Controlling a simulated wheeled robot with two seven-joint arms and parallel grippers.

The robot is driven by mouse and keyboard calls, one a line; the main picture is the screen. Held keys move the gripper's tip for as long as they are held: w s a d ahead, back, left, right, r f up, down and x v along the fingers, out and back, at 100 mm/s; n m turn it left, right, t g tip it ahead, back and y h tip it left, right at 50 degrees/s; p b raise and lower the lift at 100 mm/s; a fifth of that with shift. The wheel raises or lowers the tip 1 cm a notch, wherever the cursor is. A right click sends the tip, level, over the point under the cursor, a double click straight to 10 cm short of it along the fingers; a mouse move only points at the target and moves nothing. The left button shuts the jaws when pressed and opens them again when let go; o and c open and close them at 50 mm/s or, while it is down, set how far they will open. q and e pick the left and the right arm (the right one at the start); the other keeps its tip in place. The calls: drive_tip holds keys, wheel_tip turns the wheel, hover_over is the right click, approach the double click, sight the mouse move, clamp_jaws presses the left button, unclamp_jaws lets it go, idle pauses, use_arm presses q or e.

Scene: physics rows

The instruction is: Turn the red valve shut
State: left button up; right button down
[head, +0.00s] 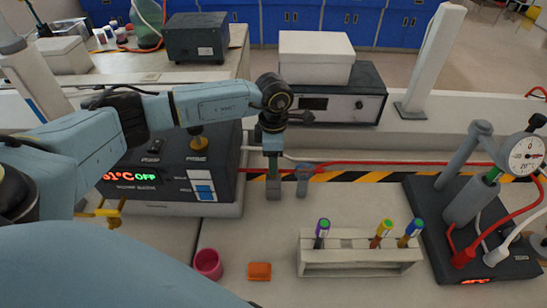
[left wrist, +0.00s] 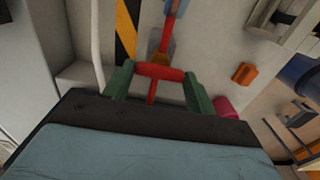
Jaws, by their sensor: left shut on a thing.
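The red valve handle (left wrist: 160,72) shows in the left wrist view as a red crossbar with a red stem below it. My left gripper (head: 273,188) hangs above the back of the bench in the head view, in front of the striped strip. In the left wrist view its two green fingers stand on either side of the red handle, shut on its ends. In the head view the handle is hidden behind the gripper. A grey fitting (head: 303,180) stands just right of the fingers. My right gripper is not in view.
A heater box (head: 165,175) with a lit display stands left of the gripper. A pink cup (head: 208,264), an orange block (head: 259,271) and a tube rack (head: 358,262) stand in front. A gauge stand (head: 470,215) is at right. A red hose (head: 400,163) runs along the back.

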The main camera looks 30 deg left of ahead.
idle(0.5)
use_arm(q)
drive_tip(key=o, duration=1)
wheel_tip(320, 180, up, 14)
drive_tip(key=shift+f+b, duration=0.25)
drive_tip(key=shift+b, duration=0.15)
